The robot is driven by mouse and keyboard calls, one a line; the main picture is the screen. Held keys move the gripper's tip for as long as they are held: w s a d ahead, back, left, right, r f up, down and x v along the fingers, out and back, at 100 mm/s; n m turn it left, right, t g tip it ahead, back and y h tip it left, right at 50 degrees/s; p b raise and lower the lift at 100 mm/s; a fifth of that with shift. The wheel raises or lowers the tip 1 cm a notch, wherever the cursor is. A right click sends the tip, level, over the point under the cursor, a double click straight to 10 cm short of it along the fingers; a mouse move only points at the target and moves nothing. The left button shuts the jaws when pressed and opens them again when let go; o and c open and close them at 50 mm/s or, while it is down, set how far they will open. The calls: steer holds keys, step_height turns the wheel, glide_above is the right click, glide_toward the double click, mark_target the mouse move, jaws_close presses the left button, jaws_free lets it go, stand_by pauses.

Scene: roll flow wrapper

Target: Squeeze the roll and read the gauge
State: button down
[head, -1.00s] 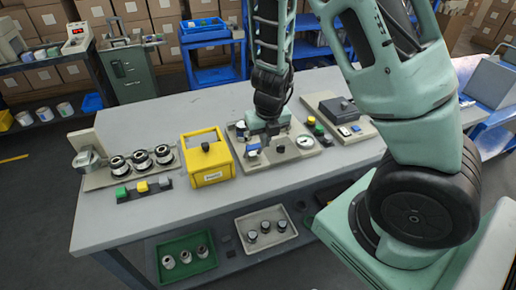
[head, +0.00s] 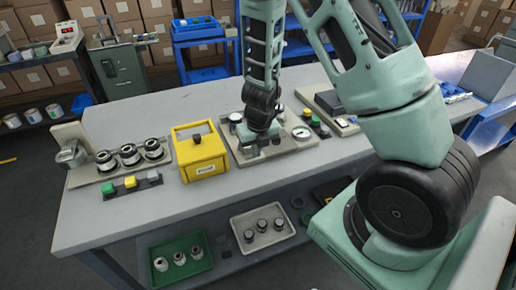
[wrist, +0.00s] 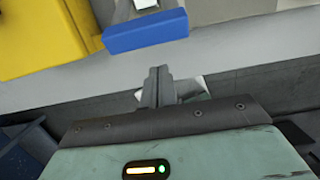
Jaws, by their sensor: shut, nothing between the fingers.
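The gauge, a round white dial (head: 301,132), sits on the right part of a beige fixture plate (head: 290,146); its reading is too small to make out. Three dark and silver rolls (head: 130,155) stand in a row on a plate at the left of the bench. My gripper (head: 258,152) is over the front of the fixture plate and hides part of it. In the wrist view its fingers (wrist: 158,85) are shut together and empty. A blue block (wrist: 146,32) lies beyond the fingertips, apart from them.
A yellow box (head: 200,152) with a black knob stands close left of the fixture plate. Green, yellow and grey buttons (head: 130,182) are in front of the rolls. Below the bench are a green tray (head: 205,268) and a beige tray (head: 287,236) holding small parts.

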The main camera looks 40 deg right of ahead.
steer(key=shift+w+d+r+p, duration=0.2)
steer(key=shift+w+r+p, duration=0.3)
steer(key=shift+w, duration=0.2)
steer(key=shift+w+d+r+p, duration=0.15)
steer(key=shift+w+r+p, duration=0.35)
steer(key=shift+w, duration=0.15)
steer(key=shift+r+p, duration=0.1)
steer(key=shift+p, duration=0.2)
